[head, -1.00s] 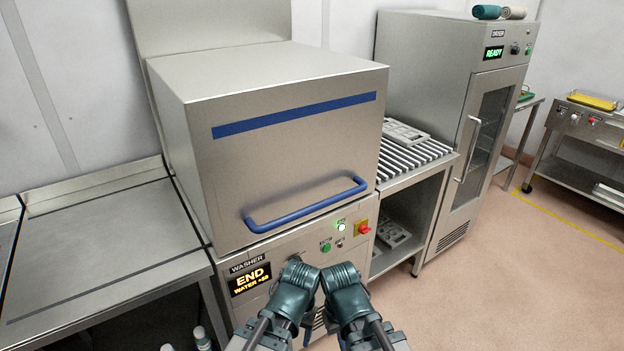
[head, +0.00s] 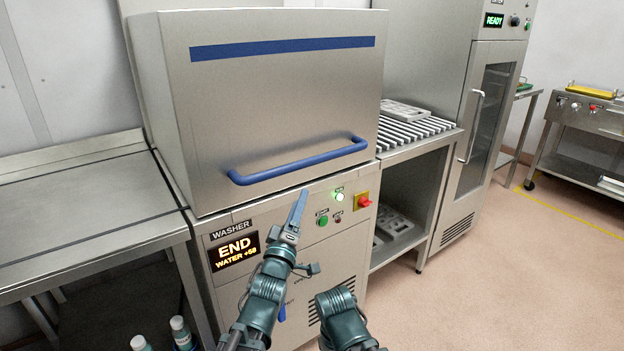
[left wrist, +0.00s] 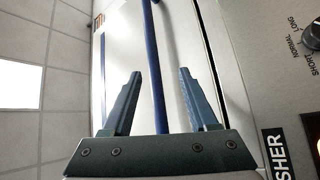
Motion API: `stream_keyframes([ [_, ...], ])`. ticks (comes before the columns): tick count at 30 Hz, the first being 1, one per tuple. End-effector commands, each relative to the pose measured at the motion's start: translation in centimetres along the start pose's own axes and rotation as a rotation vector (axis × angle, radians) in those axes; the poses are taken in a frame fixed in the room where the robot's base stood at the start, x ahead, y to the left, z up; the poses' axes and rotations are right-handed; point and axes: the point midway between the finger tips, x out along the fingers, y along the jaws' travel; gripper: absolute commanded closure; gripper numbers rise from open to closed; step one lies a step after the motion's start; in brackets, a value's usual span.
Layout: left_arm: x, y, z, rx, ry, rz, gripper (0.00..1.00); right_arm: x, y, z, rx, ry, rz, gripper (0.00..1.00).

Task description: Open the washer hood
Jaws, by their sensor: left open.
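The washer hood (head: 275,100) is a steel box with a blue stripe, and it sits down on the washer body. Its blue bar handle (head: 300,163) runs along the lower front. My left gripper (head: 298,208) is just below the handle in the head view, pointing up. In the left wrist view its two fingers (left wrist: 158,98) are apart, and the blue handle (left wrist: 157,70) shows between and beyond them. The gripper is open and not closed on the bar. My right arm shows at the bottom of the head view; its jaws cannot be made out.
The washer panel (head: 235,248) reads END, with a green button and a red knob near my left gripper. A steel table (head: 90,215) stands left. A slatted rack (head: 420,130) and a dryer (head: 490,120) reading READY stand right. Bottles (head: 181,333) stand low at left.

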Motion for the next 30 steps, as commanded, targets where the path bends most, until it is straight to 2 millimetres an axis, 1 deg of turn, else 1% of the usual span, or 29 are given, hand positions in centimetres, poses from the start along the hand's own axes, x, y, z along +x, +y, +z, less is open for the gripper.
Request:
stream_keyframes([
  [1, -0.2, 0.0, 0.0, -0.016, 0.009, 0.028, 0.41, 0.6, -0.1, 0.0, 0.0, 0.0, 0.0, 1.0],
  [2, -0.2, 0.2, -0.1, -0.025, 0.013, 0.04, 0.41, 0.7, -0.1, 0.0, 0.0, 0.0, 0.0, 1.0],
  [6, -0.2, 0.7, -0.3, -0.039, 0.02, 0.064, 0.41, 0.7, -0.1, 0.0, 0.0, 0.0, 0.0, 1.0],
  [10, 0.0, 0.8, -0.4, -0.038, 0.019, 0.063, 0.41, 0.5, -0.1, 0.0, 0.0, 0.0, 0.0, 1.0],
  [16, 1.3, 0.9, -0.4, -0.038, 0.019, 0.061, 0.41, -0.1, 0.0, 0.0, 0.0, 0.0, 0.0, 1.0],
  [20, 3.0, 1.0, -0.5, -0.038, 0.018, 0.061, 0.41, -0.8, 0.1, 0.1, 0.0, 0.0, 0.0, 1.0],
  [23, 4.8, 1.2, -0.5, -0.038, 0.019, 0.061, 0.41, -1.5, 0.1, 0.1, 0.0, 0.0, 0.0, 1.0],
  [30, 9.9, 1.5, -0.6, -0.037, 0.018, 0.061, 0.41, -3.5, 0.3, 0.2, 0.0, 0.0, 0.0, 1.0],
])
